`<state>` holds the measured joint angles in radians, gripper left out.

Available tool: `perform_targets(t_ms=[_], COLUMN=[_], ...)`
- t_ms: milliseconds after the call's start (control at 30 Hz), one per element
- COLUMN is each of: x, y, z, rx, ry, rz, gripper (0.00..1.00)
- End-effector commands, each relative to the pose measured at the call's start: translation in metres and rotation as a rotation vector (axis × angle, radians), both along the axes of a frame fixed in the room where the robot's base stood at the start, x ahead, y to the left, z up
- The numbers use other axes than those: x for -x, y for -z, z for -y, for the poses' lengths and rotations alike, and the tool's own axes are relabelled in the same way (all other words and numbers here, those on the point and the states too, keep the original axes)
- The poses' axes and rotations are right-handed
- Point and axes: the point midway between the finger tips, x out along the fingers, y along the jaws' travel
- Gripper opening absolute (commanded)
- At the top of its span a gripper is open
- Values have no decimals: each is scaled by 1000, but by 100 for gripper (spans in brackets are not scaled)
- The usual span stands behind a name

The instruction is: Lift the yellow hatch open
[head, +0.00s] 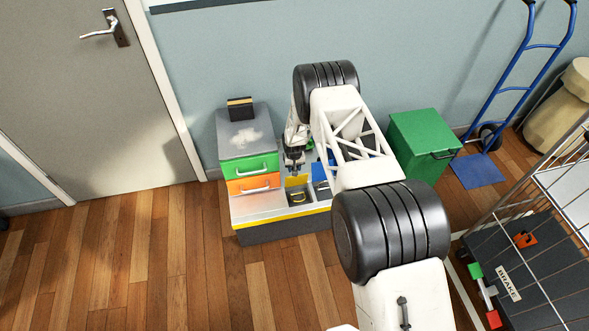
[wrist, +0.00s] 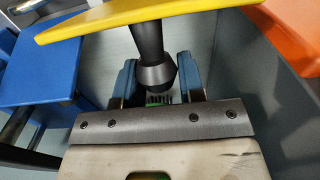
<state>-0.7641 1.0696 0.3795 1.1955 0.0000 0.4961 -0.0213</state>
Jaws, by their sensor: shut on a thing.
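The yellow hatch (head: 297,181) is in the low bench, tilted up, with a dark open compartment (head: 300,197) in front of it. Something small and yellow shows inside the compartment. In the wrist view the yellow hatch (wrist: 150,19) crosses the top as a slanted panel. A dark knob (wrist: 152,55) on a post stands out from it. My gripper (wrist: 158,84) has its two blue-grey fingers on either side of the flared knob, shut on it. In the head view my gripper (head: 293,167) is just behind the hatch, partly hidden by my arm.
A blue panel (head: 321,171) is right of the hatch. A green drawer (head: 248,168) and an orange drawer (head: 253,184) are left. A green box (head: 422,143), blue hand truck (head: 516,75) and wire cart (head: 530,265) stand right. Floor in front is clear.

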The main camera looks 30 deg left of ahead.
Motion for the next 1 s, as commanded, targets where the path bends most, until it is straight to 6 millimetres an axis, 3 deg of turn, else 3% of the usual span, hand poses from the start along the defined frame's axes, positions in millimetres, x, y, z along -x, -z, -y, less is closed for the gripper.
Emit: perform_targets(t_ms=[1000], x=[-13], y=[13], z=[-13], rx=[1], ry=[0], rz=[-1], gripper=[19])
